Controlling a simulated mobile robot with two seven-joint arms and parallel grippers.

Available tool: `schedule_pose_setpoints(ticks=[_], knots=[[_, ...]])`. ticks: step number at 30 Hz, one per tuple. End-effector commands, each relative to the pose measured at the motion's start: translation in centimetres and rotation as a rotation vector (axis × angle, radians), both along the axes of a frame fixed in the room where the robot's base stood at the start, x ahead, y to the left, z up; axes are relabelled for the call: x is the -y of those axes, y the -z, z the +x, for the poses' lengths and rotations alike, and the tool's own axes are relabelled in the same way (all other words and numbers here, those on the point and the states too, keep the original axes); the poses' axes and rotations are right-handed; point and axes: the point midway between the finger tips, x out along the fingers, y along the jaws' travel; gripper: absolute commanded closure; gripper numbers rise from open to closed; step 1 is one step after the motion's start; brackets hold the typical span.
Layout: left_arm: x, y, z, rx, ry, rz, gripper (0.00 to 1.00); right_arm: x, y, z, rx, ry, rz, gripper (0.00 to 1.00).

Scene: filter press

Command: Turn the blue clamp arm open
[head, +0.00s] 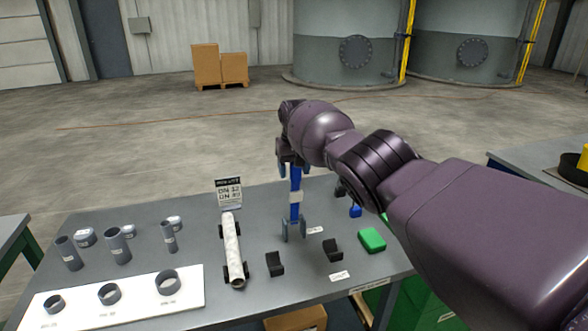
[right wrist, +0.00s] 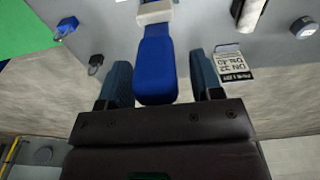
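The blue clamp arm (head: 295,184) is near the middle of the table, with a pale band around it and a grey forked bracket (head: 294,231) below. My right gripper (head: 292,163) is at the far end of the arm. In the right wrist view the blue arm (right wrist: 157,70) lies between the two dark blue-grey fingers of my right gripper (right wrist: 160,84), with a gap visible on each side. The gripper is open around it. The pale band (right wrist: 155,12) shows further along the arm. My left gripper is not in view.
A pale pipe (head: 233,245) and a lettered sign (head: 229,192) are left of the clamp. A white board (head: 75,312) with grey rings lies front left, with short pipes behind.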

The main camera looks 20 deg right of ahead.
Motion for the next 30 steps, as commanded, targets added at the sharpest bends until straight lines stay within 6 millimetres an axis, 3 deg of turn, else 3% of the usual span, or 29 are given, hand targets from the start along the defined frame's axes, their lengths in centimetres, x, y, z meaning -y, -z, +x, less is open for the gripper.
schedule_pose_setpoints(ticks=[8, 14, 24, 30], knots=[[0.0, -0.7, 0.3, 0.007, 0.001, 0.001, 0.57, 0.0, -0.6, -0.1, -0.001, 0.0, 0.0, 0.4], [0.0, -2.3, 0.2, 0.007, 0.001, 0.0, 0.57, 0.0, -3.4, -0.2, 0.001, -0.001, 0.0, 0.4], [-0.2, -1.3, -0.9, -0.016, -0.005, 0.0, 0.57, 0.1, -8.8, -0.6, 0.002, -0.001, 0.0, 0.4], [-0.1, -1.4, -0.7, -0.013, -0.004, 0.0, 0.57, 0.0, -10.5, -0.8, 0.001, 0.0, 0.0, 0.4]])
